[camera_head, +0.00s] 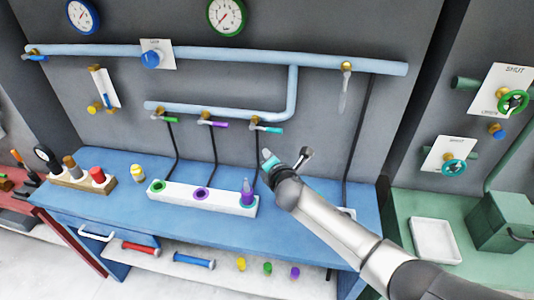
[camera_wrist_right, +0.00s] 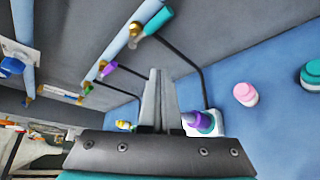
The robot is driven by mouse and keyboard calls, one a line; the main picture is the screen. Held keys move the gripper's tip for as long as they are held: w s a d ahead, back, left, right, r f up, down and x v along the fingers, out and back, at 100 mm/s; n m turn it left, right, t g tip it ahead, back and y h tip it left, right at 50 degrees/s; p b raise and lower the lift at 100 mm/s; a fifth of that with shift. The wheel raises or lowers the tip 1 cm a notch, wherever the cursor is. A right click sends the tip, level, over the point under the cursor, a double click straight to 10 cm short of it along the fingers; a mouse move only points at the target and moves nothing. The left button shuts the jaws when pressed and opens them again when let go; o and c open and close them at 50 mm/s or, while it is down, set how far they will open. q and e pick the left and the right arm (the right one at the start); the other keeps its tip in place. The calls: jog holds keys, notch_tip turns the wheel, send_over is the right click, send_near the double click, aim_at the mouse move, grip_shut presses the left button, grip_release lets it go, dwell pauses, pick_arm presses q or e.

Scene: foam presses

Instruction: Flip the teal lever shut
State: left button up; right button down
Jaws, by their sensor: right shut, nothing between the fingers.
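The teal lever (camera_head: 268,128) sits on a brass valve at the right end of the lower blue pipe, last in a row of three levers. Its handle points right, with a slight downward tilt. It also shows at the top of the right wrist view (camera_wrist_right: 156,20). My right gripper (camera_head: 266,155) is just below the lever in the head view, apart from it as far as I can see. In the wrist view its fingers (camera_wrist_right: 159,75) are together and empty, and the lever lies beyond them, up and slightly left. My left gripper is not in view.
A purple lever (camera_head: 217,124) and a green lever (camera_head: 172,120) hang to the left. Below, a white block (camera_head: 178,196) with coloured rings holds a purple cone (camera_head: 247,188) on the blue bench (camera_head: 120,205). Pink-capped (camera_wrist_right: 245,94) and teal-capped (camera_wrist_right: 312,75) containers stand right in the wrist view.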

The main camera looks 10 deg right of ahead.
jog(key=shift+s+a+r, duration=0.3)
jog(key=shift+s+r, duration=0.15)
jog(key=shift+s, duration=0.3)
